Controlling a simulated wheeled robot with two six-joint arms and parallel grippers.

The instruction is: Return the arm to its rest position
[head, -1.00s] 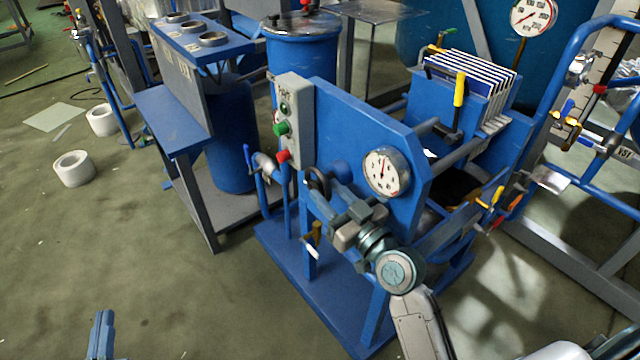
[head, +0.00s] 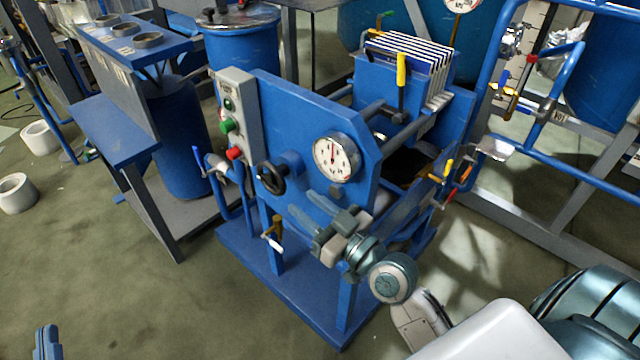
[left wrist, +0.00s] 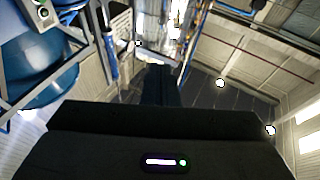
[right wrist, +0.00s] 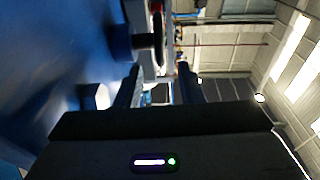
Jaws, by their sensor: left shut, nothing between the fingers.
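My right gripper (head: 308,212) is in front of the blue machine's front plate (head: 290,115), below and right of the black handwheel (head: 270,177) and apart from it. In the right wrist view its two dark fingers (right wrist: 157,92) stand apart with nothing between them, and the handwheel (right wrist: 158,38) shows edge-on beyond them. My left gripper (head: 46,342) is low at the left edge over bare floor, partly cut off. In the left wrist view its fingers (left wrist: 161,85) are together and empty.
A round gauge (head: 336,157) and a button box (head: 232,115) are on the machine close to my right gripper. Blue pipe railing (head: 500,70) stands at right. The floor (head: 120,290) at lower left is clear.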

